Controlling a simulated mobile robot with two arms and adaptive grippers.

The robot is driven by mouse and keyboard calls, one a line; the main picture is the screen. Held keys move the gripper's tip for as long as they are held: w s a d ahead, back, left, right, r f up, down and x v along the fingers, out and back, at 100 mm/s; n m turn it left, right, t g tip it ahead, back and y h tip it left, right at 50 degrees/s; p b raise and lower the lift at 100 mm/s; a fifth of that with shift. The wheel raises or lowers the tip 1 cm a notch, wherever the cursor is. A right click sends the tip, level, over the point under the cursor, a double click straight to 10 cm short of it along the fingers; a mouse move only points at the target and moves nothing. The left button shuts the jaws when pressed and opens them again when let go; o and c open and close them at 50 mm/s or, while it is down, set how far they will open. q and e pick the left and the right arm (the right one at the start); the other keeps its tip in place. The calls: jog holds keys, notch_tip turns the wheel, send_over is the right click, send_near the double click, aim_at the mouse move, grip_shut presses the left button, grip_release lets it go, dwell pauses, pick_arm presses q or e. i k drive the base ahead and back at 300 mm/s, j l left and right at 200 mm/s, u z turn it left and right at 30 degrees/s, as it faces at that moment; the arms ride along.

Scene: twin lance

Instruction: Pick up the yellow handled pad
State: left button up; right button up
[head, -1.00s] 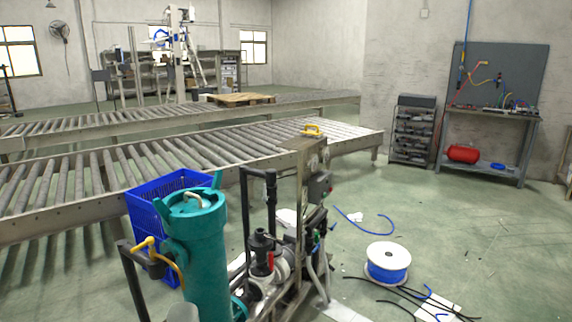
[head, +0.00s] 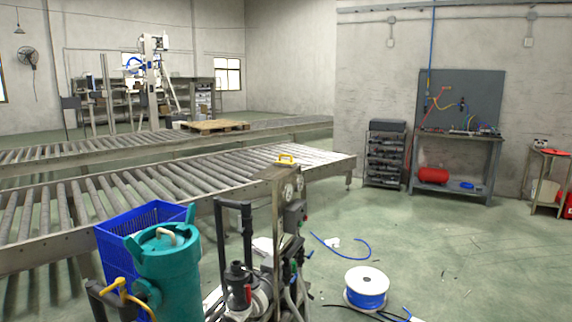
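The yellow handled pad (head: 286,160) is small in the head view. It appears to rest on top of the metal frame of the pump rig (head: 277,205), in front of the roller conveyor; its underside is too small to make out. Neither of my grippers shows in the view.
A teal filter housing (head: 168,262) and a blue crate (head: 112,258) stand at the front left. Roller conveyors (head: 210,172) run behind. A cable spool (head: 366,288) and loose hoses lie at the front right. The green floor (head: 430,245) is mostly open towards the workbench (head: 455,138).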

aim_at(291, 163)
jog(key=k+l+u, duration=0.1)
jog(key=k+l, duration=0.3)
jog(key=l, duration=0.2)
jog(key=k+l, duration=0.4)
jog(key=l, duration=0.15)
jog(key=i+l+u, duration=0.1)
jog(key=l, duration=0.3)
jog(key=i+l+u, duration=0.1)
jog(key=l, duration=0.3)
jog(key=i+l+u, duration=0.1)
jog(key=l, duration=0.35)
jog(key=i+l+u, duration=0.15)
jog(key=l, duration=0.3)
jog(key=i+l+u, duration=0.1)
jog(key=i+l, duration=0.4)
jog(key=l, duration=0.25)
jog(key=i+l+u, duration=0.25)
jog(key=i+l, duration=0.2)
jog(key=l, duration=0.3)
jog(key=i+l, duration=0.2)
jog(key=l, duration=0.25)
jog(key=i+u, duration=0.05)
